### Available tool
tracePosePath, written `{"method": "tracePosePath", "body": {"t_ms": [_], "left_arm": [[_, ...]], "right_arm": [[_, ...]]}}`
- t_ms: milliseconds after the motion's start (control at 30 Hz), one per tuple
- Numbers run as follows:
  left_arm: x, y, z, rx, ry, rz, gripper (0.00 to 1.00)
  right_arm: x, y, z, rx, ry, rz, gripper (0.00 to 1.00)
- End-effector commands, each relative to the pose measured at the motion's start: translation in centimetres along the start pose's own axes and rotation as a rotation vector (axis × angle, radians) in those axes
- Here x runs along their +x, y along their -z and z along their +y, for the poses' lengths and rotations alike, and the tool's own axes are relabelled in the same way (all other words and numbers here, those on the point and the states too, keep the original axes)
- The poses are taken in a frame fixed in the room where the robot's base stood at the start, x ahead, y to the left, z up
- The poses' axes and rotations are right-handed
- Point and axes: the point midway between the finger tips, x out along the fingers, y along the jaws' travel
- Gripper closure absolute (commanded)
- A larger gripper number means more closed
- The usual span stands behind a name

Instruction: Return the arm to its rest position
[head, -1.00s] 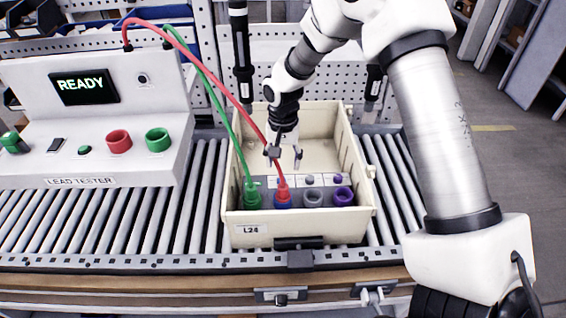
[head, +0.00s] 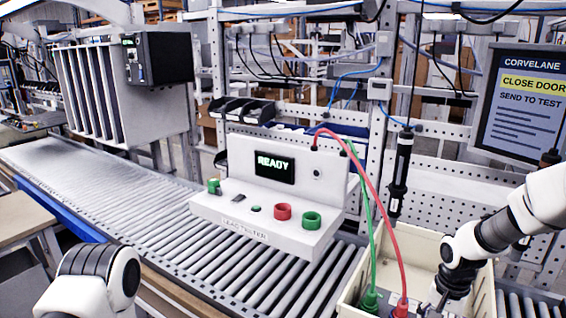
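My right arm comes in from the right, its wrist over the cream bin (head: 355,290). The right gripper (head: 438,300) is low at the bottom edge, in or just above the bin; its fingers are too dark and cut off to read. The green plug (head: 371,300) and red plug (head: 401,308) stand in the bin, with their leads arching up to the white lead tester (head: 275,190), which shows READY. At the bottom left is a white and black joint of my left arm; the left gripper is out of view.
A roller conveyor (head: 130,205) runs under the tester and bin. A black screwdriver (head: 400,172) hangs behind the bin. A screen (head: 522,105) at right reads CLOSE DOOR, SEND TO TEST. A grey slatted rack (head: 120,100) with a dark box stands over the conveyor at left.

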Motion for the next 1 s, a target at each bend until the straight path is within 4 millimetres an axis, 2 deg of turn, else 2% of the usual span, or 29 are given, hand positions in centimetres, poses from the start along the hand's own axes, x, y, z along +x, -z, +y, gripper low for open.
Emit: {"method": "tracePosePath", "body": {"t_ms": [33,267,467,567,667,767,833,900,967,1000], "left_arm": [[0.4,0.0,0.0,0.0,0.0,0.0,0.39],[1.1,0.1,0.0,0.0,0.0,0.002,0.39],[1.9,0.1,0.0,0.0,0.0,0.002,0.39],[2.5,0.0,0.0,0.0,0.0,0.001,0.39],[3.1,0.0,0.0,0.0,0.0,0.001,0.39],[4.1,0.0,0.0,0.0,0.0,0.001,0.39],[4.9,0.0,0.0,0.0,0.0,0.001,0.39],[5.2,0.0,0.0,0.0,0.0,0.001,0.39],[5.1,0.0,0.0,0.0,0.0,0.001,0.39],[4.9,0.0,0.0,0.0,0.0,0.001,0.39]], "right_arm": [[1.2,-0.3,0.2,0.0,-0.012,-0.013,0.39],[6.5,-2.7,1.6,-0.021,-0.094,-0.082,0.39],[11.7,-7.1,3.9,-0.041,-0.187,-0.183,0.39],[14.9,-10.2,5.3,-0.055,-0.225,-0.238,0.39],[18.7,-14.4,7.2,-0.089,-0.25,-0.296,0.39],[23.3,-20.5,10.0,-0.158,-0.253,-0.36,0.39],[26.2,-25.8,12.6,-0.243,-0.227,-0.387,0.39],[27.4,-29.5,14.6,-0.351,-0.17,-0.353,0.39],[27.1,-30.2,15.0,-0.441,-0.116,-0.277,0.39],[26.6,-29.8,14.7,-0.493,-0.081,-0.21,0.39]]}}
